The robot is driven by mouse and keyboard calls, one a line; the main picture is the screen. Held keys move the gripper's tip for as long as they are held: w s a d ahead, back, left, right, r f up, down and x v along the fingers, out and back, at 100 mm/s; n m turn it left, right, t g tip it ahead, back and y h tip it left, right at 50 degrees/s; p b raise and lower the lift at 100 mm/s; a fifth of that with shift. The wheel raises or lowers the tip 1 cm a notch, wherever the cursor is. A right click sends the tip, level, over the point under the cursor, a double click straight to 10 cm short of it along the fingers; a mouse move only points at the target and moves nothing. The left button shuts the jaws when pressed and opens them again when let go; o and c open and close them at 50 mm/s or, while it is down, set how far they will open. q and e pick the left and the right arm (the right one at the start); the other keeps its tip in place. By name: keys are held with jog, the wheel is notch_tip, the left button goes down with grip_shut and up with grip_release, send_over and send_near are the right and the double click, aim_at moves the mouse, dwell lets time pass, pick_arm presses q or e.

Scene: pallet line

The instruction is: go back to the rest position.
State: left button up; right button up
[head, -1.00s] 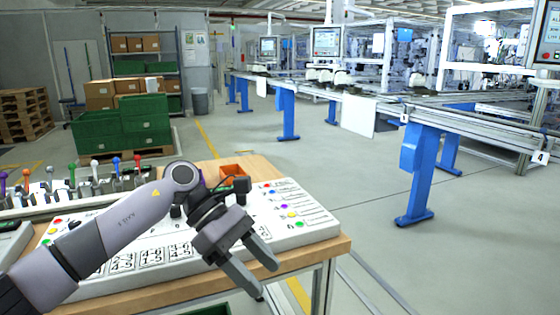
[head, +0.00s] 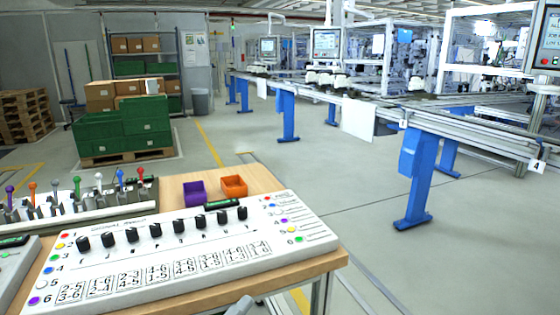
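Neither of my grippers can be made out in the head view. A small grey shape (head: 243,307) shows at the bottom edge, in front of the table; it may be part of my arm, but too little shows to tell. The white control panel (head: 320,240) lies on the wooden table, with a row of black knobs, coloured dots and printed number boxes in full view. Nothing of mine covers it.
A purple bin (head: 195,193) and an orange bin (head: 234,186) stand behind the panel. A rack of coloured-handled levers (head: 80,205) is at left. Green crates (head: 122,132) stand farther back. A conveyor line with blue legs (head: 414,185) runs at right; the floor between is clear.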

pick_arm(q)
jog(key=s+a+f+n+g+y+p, duration=0.2)
jog(key=s+a+f+n+g+y, duration=0.4)
jog(key=s+a+f+n+y, duration=0.5)
jog(key=s+a+f+n, duration=0.4)
jog(key=s+f+n, duration=0.3)
jog(key=shift+n+y+p, duration=0.3)
jog(key=shift+p, duration=0.05)
